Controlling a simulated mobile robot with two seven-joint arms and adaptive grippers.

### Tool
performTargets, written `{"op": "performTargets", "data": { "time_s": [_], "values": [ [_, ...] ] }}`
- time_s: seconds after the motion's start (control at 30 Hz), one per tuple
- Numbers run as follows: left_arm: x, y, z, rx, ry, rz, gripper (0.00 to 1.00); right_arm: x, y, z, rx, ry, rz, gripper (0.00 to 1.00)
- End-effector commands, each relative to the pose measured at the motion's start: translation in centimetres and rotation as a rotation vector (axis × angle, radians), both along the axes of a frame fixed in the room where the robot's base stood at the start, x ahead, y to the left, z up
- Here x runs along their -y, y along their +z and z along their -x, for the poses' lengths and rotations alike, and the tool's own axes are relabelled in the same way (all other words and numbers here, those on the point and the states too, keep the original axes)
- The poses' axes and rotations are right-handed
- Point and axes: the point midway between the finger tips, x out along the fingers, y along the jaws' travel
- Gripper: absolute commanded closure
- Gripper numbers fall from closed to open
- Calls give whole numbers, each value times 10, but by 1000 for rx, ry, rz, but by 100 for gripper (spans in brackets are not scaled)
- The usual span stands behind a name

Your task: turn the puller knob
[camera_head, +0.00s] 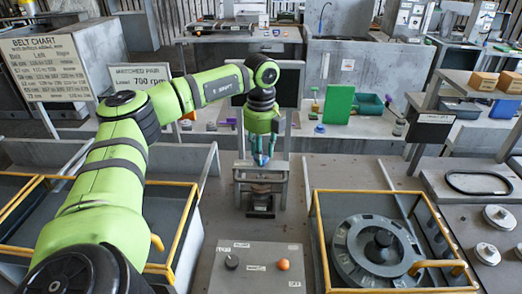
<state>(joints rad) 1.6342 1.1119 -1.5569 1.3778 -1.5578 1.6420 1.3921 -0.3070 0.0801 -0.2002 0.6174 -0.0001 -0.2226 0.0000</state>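My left gripper (262,158) is in the middle of the view, pointing down at the end of my green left arm. Its fingertips are bluish and lie close together; whether they are shut or grip anything is too small to tell. Just below it stands a small grey frame (241,173) with dark parts inside, which looks like the puller. The gripper is over its top, and I cannot make out a knob there. My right gripper is not in view.
A yellow-railed bin (319,245) at the front right holds a round grey housing (345,262). Another yellow-railed bin (172,240) lies under my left arm. A bench (340,133) behind bears a green panel (338,104) and small items. Metal discs (488,254) lie at the far right.

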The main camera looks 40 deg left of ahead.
Motion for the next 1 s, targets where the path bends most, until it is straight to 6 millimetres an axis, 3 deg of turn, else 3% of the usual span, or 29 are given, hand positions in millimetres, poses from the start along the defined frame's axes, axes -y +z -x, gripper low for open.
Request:
{"op": "performTargets", "data": {
  "time_s": [0.47, 1.0],
  "values": [
    [0, -1, 1, -8, -63, -1, 95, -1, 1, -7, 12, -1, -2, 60],
    [0, -2, 2, -10, -509, 1, 95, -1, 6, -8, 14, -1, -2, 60]
  ]
}}
